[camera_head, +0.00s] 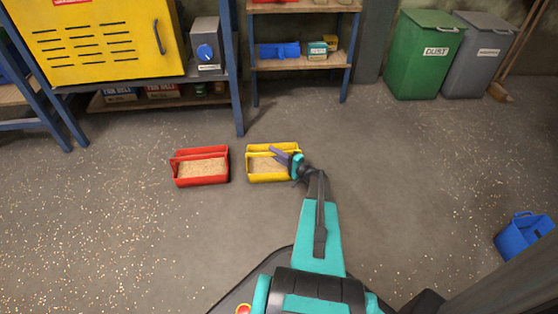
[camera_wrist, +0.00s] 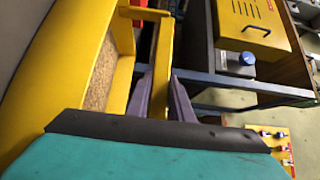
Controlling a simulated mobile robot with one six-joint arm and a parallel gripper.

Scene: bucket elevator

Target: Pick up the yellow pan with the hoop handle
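The yellow pan (camera_head: 272,176) stands on the floor, filled with tan grain, its hoop handle across the top. In the wrist view the pan (camera_wrist: 122,45) is large at the left, and the yellow bar of its handle (camera_wrist: 161,75) runs between my purple fingers. My gripper (camera_head: 281,155) is at the right half of the handle. In the wrist view my gripper (camera_wrist: 162,97) has a finger on each side of the bar, with no clear gap beside it. The fingertips' far ends are partly hidden.
A red pan (camera_head: 201,168) with grain stands close to the left. A blue bin (camera_head: 523,235) is at the right. Behind are a yellow cabinet (camera_head: 95,45), a blue-framed shelf (camera_head: 300,66) and green and grey dust bins (camera_head: 425,60). The floor between is open, with scattered grain.

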